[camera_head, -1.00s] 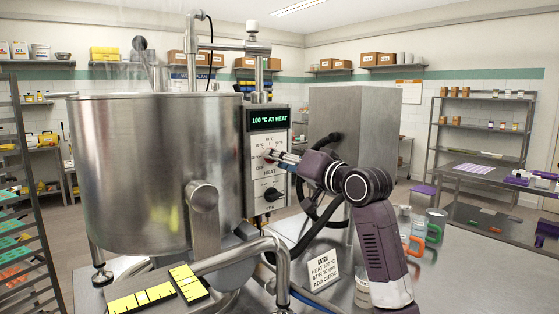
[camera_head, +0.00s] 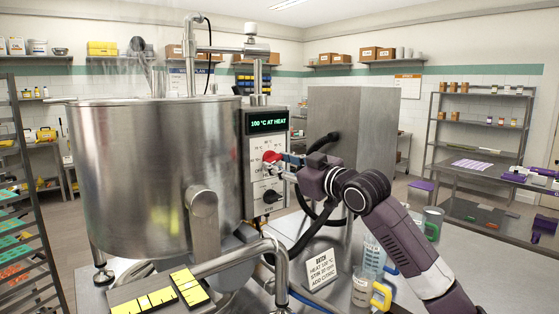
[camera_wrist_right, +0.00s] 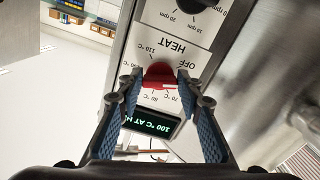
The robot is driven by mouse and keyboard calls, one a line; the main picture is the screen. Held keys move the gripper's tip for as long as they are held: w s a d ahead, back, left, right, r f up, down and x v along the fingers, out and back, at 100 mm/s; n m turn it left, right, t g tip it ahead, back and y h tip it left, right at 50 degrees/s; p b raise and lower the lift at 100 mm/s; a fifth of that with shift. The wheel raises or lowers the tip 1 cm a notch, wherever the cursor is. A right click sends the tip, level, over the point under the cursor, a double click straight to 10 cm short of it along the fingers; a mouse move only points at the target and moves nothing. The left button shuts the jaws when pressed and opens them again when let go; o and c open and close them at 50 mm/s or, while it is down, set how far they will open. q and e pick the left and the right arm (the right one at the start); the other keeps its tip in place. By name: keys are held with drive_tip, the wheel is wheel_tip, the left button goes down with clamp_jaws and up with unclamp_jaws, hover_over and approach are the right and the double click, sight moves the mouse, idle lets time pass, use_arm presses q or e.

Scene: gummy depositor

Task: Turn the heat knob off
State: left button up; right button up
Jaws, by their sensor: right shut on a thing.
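The red heat knob (camera_head: 271,157) is on the control panel (camera_head: 256,145) at the right of the steel kettle. In the right wrist view the red knob (camera_wrist_right: 160,76) sits between the two blue-padded fingers, below the HEAT and OFF labels. My right gripper (camera_head: 283,160) is at the panel, shut on the knob; its fingers also show in the wrist view (camera_wrist_right: 160,88). The display (camera_head: 268,121) reads 100 °C AT HEAT. The knob's exact setting is hard to read. My left gripper is not in view.
A black stir knob (camera_head: 272,196) is just below the heat knob. The kettle (camera_head: 150,180) stands close on the left. A batch card (camera_head: 321,269) and several handled jugs, including one with a yellow handle (camera_head: 381,297), stand on the steel table under my right arm.

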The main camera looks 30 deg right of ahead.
drive_tip(key=shift+f+n+p, duration=0.15)
drive_tip(key=shift+n+p, duration=0.55)
drive_tip(key=shift+n, duration=0.6)
drive_tip(key=shift+f+n+p, duration=0.15)
drive_tip(key=shift+n+p, duration=0.55)
drive_tip(key=shift+n, duration=0.6)
drive_tip(key=o, duration=1.2)
drive_tip(key=shift+d+r, duration=0.1)
drive_tip(key=shift+r, duration=0.1)
drive_tip(key=shift+c, duration=0.2)
drive_tip(key=s+d, duration=0.1)
drive_tip(key=s, duration=1.1)
